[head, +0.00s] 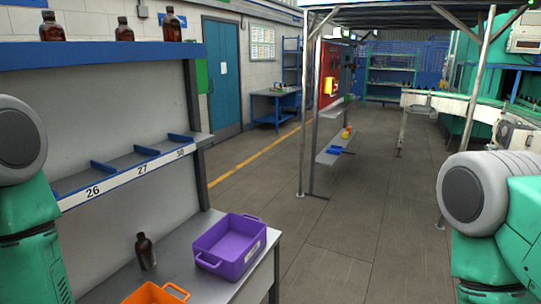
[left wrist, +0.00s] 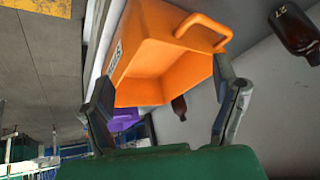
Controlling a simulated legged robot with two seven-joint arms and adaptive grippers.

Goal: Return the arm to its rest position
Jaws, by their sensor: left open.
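My left gripper (left wrist: 163,72) is open in the left wrist view, with its two fingers spread wide. The orange bin (left wrist: 165,55) lies beyond and between the fingers; its inside looks empty, and I cannot tell whether a finger touches it. In the head view only my arm links show at the left and right edges; neither gripper is seen there. The orange bin (head: 157,294) is cut by the bottom edge there. An amber bottle (head: 145,252) stands upright on the bench beside the purple bin (head: 231,247). My right gripper is out of view.
Several amber bottles, one of them here (head: 171,25), stand on the blue top shelf (head: 100,56). A divided, numbered shelf (head: 130,160) runs below it. An amber bottle (left wrist: 297,35) shows near the wrist camera's right edge. The floor (head: 345,230) right of the bench is clear.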

